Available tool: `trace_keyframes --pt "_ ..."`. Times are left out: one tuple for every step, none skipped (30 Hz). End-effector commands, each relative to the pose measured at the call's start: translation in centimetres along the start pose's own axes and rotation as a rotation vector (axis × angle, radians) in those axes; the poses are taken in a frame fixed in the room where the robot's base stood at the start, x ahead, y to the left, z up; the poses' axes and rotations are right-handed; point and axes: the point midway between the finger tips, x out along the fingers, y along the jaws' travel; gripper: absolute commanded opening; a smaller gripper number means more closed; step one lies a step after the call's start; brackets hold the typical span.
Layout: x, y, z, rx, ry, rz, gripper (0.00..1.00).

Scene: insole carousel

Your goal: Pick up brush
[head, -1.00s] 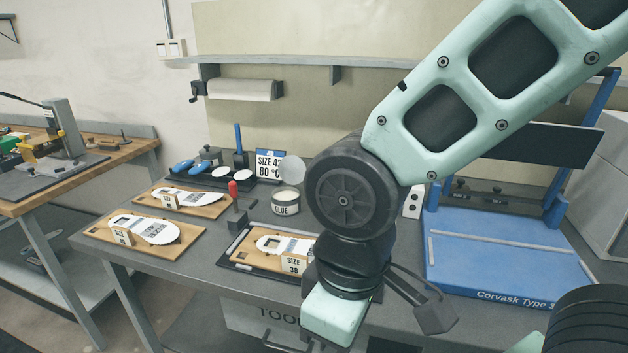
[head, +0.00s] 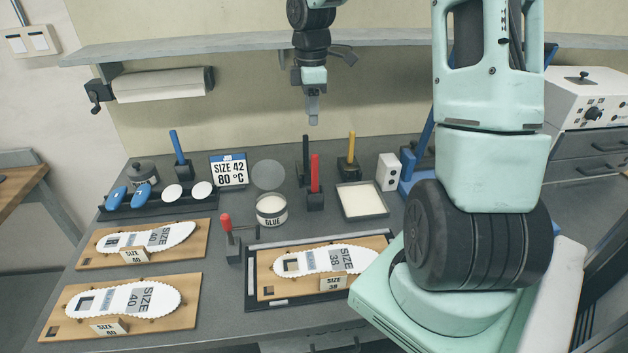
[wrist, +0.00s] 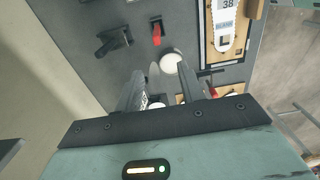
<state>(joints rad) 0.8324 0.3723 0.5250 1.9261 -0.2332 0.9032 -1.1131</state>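The task names one brush, but several upright handles stand in black holders. They are a blue one (head: 177,143), a black one (head: 306,152), a red one (head: 315,170) and a yellow one (head: 351,144). The red handle also shows in the wrist view (wrist: 157,38), with a black one (wrist: 113,41) left of it. My gripper (head: 313,118) points down, high above the back of the bench, apart from all the handles. In the wrist view its fingers (wrist: 161,82) are spread with nothing held between them. The brush bristles are hidden.
A glue jar (head: 271,209), a clear disc (head: 268,174) and a pale tray (head: 362,200) stand nearby. A red-knobbed tool (head: 230,240) stands left of the size 38 board (head: 265,282). A wall shelf (head: 220,44) runs behind my gripper.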

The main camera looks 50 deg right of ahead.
Motion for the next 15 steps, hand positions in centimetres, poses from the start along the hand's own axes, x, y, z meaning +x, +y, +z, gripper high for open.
trace_keyframes --pt "-0.1 0.4 0.6 0.001 0.001 -0.001 0.39" --pt "0.1 0.5 0.9 -0.001 0.0 -0.001 0.39" --pt "0.4 0.6 1.0 -0.003 -0.001 -0.002 0.39" --pt "0.8 0.6 1.1 -0.004 -0.002 -0.003 0.39" --pt "1.3 0.6 1.1 -0.005 -0.001 -0.004 0.39" --pt "2.0 0.6 1.1 -0.006 -0.001 -0.006 0.39" --pt "2.6 0.5 1.1 -0.007 -0.001 -0.006 0.39" --pt "3.2 0.5 1.1 -0.005 -0.001 -0.007 0.39" --pt "4.1 0.5 1.0 -0.006 -0.001 -0.006 0.39" --pt "4.8 0.5 1.0 -0.007 -0.001 -0.007 0.39" --pt "5.3 0.5 1.0 -0.006 -0.001 -0.007 0.39" --pt "6.2 0.5 1.0 -0.007 -0.001 -0.006 0.39" --pt "6.8 0.5 1.0 -0.005 -0.001 -0.006 0.39" --pt "7.5 0.5 1.0 -0.006 0.0 -0.006 0.39" --pt "8.3 0.5 1.0 -0.006 -0.001 -0.006 0.39"
